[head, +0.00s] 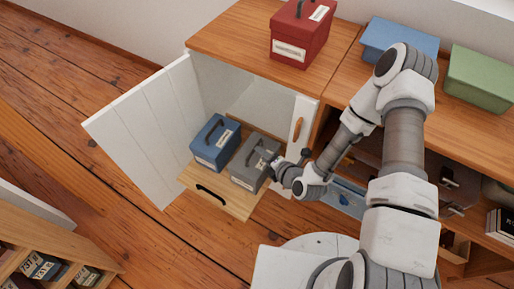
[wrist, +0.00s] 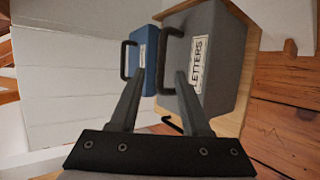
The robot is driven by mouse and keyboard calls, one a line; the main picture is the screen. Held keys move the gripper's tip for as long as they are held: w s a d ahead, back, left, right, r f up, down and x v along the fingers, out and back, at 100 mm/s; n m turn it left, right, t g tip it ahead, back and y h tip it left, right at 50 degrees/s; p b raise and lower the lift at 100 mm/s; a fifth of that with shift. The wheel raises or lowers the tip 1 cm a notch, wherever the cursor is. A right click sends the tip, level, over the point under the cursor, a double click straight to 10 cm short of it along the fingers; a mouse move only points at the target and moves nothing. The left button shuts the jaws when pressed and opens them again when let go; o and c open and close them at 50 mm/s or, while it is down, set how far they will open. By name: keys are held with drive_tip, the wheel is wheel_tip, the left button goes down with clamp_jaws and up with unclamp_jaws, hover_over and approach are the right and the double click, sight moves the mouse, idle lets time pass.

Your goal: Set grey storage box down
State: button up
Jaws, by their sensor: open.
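The grey storage box (head: 246,172) sits upright on the pulled-out wooden drawer (head: 232,203) of the white cabinet, to the right of a blue box. In the wrist view the grey box (wrist: 228,62) shows a label reading "LETTERS" and a dark handle (wrist: 160,62). My gripper (head: 272,160) is at the handle side of the grey box. In the wrist view its two fingers (wrist: 160,74) are spread apart, with the handle between or just beyond their tips. I cannot tell whether a finger touches it.
The blue box (head: 215,143) stands close beside the grey one. The white cabinet door (head: 150,130) is open on the left. A red box (head: 302,32) stands on the cabinet top. Blue (head: 400,40) and green (head: 482,80) boxes are at the right. Wooden floor is free in front.

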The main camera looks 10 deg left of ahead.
drive_tip(key=v, duration=0.5)
drive_tip(key=shift+d+p, duration=0.1)
drive_tip(key=shift+p, duration=0.3)
drive_tip(key=shift+s, duration=0.15)
